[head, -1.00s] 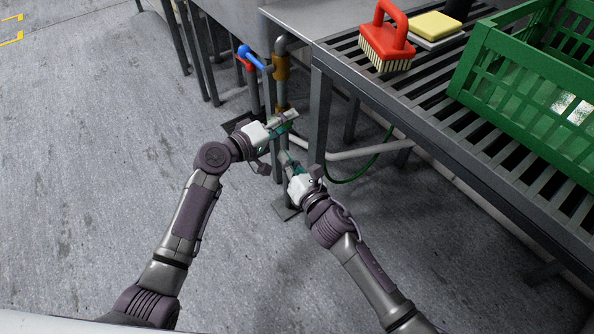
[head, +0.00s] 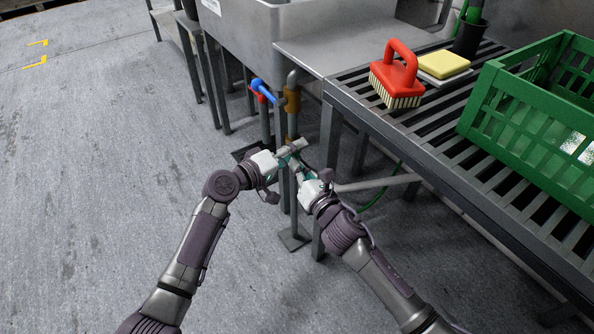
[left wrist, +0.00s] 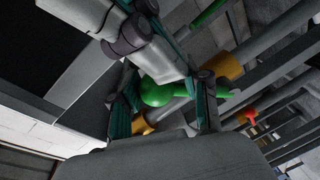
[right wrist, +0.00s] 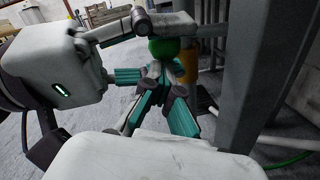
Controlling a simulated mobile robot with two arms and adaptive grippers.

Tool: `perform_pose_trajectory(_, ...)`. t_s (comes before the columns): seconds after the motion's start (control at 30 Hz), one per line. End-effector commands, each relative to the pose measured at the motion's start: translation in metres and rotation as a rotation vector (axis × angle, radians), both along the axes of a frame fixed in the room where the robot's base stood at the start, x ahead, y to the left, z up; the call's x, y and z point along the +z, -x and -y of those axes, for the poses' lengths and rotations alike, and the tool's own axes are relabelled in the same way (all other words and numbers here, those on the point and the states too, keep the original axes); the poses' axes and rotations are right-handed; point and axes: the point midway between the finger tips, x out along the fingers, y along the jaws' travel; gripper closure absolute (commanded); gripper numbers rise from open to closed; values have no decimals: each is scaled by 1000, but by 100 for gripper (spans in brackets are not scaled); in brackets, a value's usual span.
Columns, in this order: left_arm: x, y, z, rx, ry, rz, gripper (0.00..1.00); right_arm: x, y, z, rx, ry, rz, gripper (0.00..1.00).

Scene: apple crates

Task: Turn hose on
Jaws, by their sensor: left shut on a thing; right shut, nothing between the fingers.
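A green valve handle (left wrist: 160,90) with a rounded knob sits between the fingers of my left gripper (left wrist: 163,112), which is shut on it. In the head view my left gripper (head: 287,153) is at the standpipe below the brass fitting (head: 292,100), and the handle is mostly hidden there. The green knob also shows in the right wrist view (right wrist: 164,48). My right gripper (right wrist: 163,100) is shut and empty, just below the knob and close to the left gripper. In the head view my right gripper (head: 300,176) is beside the pipe. The green hose (head: 381,194) hangs behind the table leg.
Blue-handled (head: 263,91) and red-handled (head: 253,86) valves stand behind, under the steel sink (head: 245,30). A slatted table (head: 405,125) at right holds a red brush (head: 398,78), a yellow sponge (head: 443,64) and a green crate (head: 530,115).

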Motion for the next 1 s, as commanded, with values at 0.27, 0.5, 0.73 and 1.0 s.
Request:
perform_pose_trajectory(0.27, -3, -2, -5, 12, -9, 1, 46, 8, -2, -1, 1, -9, 11, 100)
perform_pose_trajectory(0.5, -4, 0, -3, 6, -5, -5, 26, 5, -1, -1, -1, -7, 7, 100)
perform_pose_trajectory(0.73, -4, 2, -3, 4, -4, -5, 26, 4, -1, -1, 0, -5, 5, 100)
perform_pose_trajectory(1.0, 0, 34, -34, 6, -6, -6, 26, 3, -1, 0, -1, -5, 4, 100)
